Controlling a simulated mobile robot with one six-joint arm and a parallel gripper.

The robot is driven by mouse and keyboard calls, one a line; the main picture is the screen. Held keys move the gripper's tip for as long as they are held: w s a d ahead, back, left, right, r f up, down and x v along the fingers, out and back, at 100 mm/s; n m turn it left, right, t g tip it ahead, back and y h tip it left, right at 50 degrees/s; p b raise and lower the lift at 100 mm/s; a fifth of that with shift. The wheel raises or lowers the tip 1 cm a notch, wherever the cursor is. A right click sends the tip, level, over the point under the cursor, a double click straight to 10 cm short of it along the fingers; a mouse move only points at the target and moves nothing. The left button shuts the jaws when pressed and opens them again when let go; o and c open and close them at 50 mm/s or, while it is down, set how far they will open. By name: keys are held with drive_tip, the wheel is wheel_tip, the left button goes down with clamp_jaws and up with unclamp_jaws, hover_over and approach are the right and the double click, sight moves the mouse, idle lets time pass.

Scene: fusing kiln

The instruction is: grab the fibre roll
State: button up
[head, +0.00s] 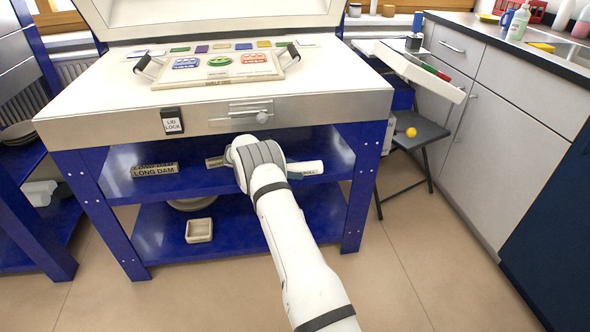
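The fibre roll (306,168) is a white cylinder lying on the blue upper shelf (220,182) under the kiln. The end of a dark label reading "ROLL" shows on it. Its left part is hidden behind my arm. My wrist reaches in under the kiln's front edge, just left of the visible part of the roll. My gripper is almost wholly hidden behind the wrist. A small dark piece shows at the roll's left end, but I cannot tell whether it is a fingertip. I cannot tell whether the gripper touches the roll.
Long dam bars (155,170) lie on the same shelf to the left, and a smaller labelled block (214,162) is nearer my wrist. The kiln front (300,108), with a lid lock (172,121), overhangs the shelf. A blue leg (359,190) stands right of the roll.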

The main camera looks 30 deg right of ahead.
drive_tip(key=shift+o, duration=0.9)
drive_tip(key=p+v, duration=0.2)
drive_tip(key=v, duration=0.5)
drive_tip(key=shift+w+a+r, duration=0.1)
drive_tip(key=shift+a+r, duration=0.05)
drive_tip(key=shift+a, duration=0.2)
